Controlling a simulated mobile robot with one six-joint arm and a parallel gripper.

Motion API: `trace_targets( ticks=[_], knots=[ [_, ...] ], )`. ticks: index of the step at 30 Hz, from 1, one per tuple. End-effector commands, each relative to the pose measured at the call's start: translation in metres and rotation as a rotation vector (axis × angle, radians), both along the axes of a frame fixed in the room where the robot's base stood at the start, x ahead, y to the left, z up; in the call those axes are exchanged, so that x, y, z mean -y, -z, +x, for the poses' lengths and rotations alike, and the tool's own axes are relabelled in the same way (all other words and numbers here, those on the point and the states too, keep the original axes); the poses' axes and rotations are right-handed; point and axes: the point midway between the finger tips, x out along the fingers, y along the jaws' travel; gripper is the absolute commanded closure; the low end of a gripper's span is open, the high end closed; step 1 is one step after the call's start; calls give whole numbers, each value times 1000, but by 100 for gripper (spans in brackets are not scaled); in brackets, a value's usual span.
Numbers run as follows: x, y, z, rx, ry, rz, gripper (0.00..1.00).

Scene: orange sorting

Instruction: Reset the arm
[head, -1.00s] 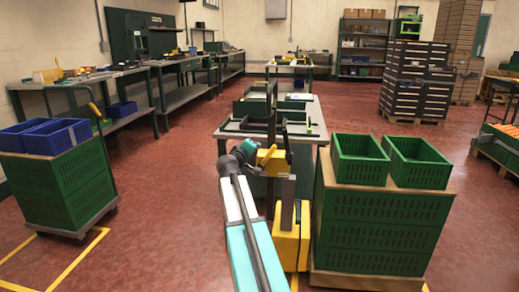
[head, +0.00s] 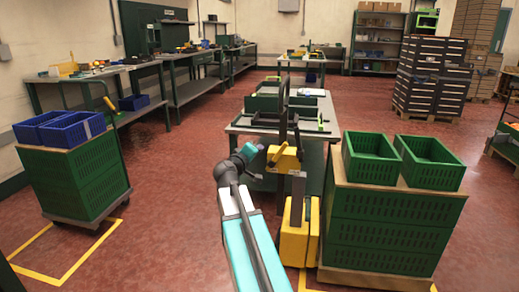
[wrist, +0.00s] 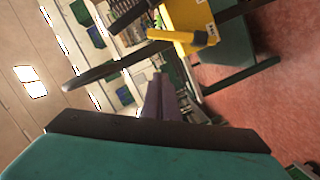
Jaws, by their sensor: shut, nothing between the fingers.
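My arm extends from the bottom centre of the head view to a teal wrist near the middle of the picture. My gripper (wrist: 158,80) shows in the wrist view as two grey-purple fingers held together. It is shut and empty. In the head view the fingers cannot be made out clearly beside the dark upright and yellow parts. In the wrist view a yellow part (wrist: 193,25) with a dark bar stands just above and right of the fingers; I cannot tell whether they touch.
Two green crates (head: 371,159) sit on a green stack at right. Blue bins (head: 70,131) sit on a green cart (head: 75,182) at left. A workbench (head: 240,124) stands ahead, behind the arm. Red floor (head: 170,185) is open between cart and arm.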

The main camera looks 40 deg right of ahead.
Motion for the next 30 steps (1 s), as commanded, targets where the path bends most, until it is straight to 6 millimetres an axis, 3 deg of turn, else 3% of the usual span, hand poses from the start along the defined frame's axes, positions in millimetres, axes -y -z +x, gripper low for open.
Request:
trace_targets(
  ticks=[16,23,30],
  knots=[
    [0,-2,0,0,0,0,100],
    [-14,-7,10,-15,-23,6,100],
    [-48,28,30,-102,-71,37,100]
  ],
)
